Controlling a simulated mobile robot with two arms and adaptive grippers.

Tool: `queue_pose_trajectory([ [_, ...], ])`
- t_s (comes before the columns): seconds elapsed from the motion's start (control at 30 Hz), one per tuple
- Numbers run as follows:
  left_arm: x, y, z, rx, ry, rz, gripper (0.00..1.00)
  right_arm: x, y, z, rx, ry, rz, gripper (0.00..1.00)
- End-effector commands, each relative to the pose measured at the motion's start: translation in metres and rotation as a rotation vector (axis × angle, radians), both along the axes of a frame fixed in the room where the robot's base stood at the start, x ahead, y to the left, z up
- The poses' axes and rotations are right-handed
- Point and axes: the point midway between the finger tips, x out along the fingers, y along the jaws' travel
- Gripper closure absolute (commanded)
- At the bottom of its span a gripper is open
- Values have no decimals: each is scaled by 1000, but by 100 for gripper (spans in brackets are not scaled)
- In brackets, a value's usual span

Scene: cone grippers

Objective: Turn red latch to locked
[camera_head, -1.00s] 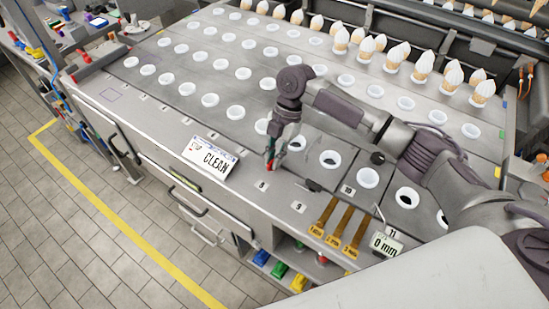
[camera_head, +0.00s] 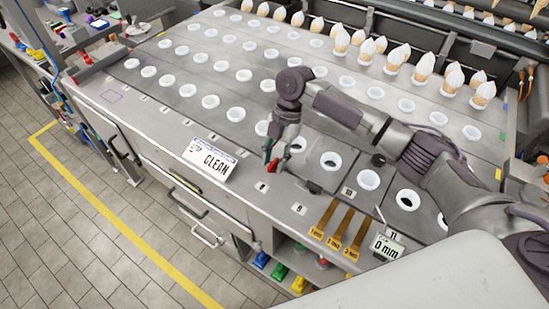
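My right gripper (camera_head: 271,158) points down over the front strip of the worktop, just right of the CLEAN sign. The red latch (camera_head: 273,166) shows as a small red piece at its fingertips, slanting up to the right. A green spot shows on or beside the fingers. The fingers are at the latch, but they are too small to tell whether they are shut on it or only touching it. Part of the latch is hidden by the gripper. My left gripper is not in view.
The CLEAN sign (camera_head: 210,159) stands left of the gripper. A dark bar (camera_head: 307,185) lies to its right, then brown gauge strips (camera_head: 338,230) and a 0 mm display (camera_head: 386,246). Rows of white-rimmed holes and several white-topped cones (camera_head: 425,66) are behind.

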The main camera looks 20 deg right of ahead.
Motion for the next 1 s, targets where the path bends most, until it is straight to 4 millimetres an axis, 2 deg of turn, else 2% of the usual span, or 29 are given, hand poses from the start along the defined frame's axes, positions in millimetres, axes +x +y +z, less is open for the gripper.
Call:
queue_pose_trajectory([
  [0.17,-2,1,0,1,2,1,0,3,-3,9,1,-1,-1,64],
  [0.5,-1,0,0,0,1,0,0,19,-24,72,0,-4,-2,64],
  [0.7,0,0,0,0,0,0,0,25,-33,101,1,-3,-1,64],
  [1.0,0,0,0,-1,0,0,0,27,-37,111,0,0,0,64],
])
